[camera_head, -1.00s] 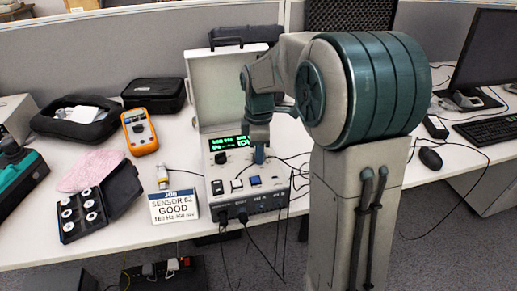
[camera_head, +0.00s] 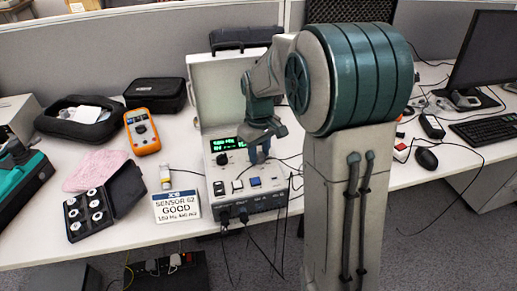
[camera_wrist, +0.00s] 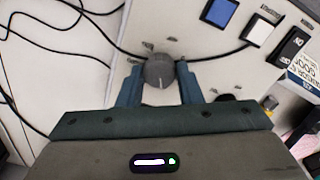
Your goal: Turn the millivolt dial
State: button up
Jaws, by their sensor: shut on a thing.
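The calibrator box (camera_head: 212,172) stands on the desk with its lid open and a green lit display (camera_head: 225,144) on its panel. In the wrist view a round grey dial (camera_wrist: 159,71) with a pale pointer line sits on the panel (camera_wrist: 180,30). My gripper (camera_wrist: 160,82) has one blue finger on each side of this dial and is shut on it. In the head view my gripper (camera_head: 258,153) is over the right part of the panel and hides the dial. A second, black knob (camera_head: 221,159) is at the panel's left.
Blue (camera_wrist: 218,13) and white (camera_wrist: 259,31) buttons and a black switch (camera_wrist: 291,45) are near the dial. Cables run beside the box. A "SENSOR 62 GOOD" card (camera_head: 177,206), orange multimeter (camera_head: 142,132) and black case of discs (camera_head: 88,213) lie to the left.

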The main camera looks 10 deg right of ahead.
jog(key=m+p, duration=0.1)
jog(key=m, duration=0.6)
jog(key=shift+r+p, duration=0.1)
jog(key=shift+p, duration=0.25)
jog(key=m+p, duration=0.1)
jog(key=m, duration=0.3)
jog(key=m+p, duration=0.1)
jog(key=m, duration=0.2)
jog(key=shift+m, duration=0.3)
jog(key=m+p, duration=0.1)
jog(key=m, duration=0.2)
jog(key=shift+m+p, duration=0.3)
jog(key=m+p, duration=0.2)
jog(key=m, duration=0.1)
jog(key=shift+r+m, duration=0.1)
jog(key=shift+m, duration=0.3)
jog(key=m+p, duration=0.2)
jog(key=m, duration=0.1)
jog(key=shift+m+p, duration=0.85)
jog(key=shift+m, duration=0.45)
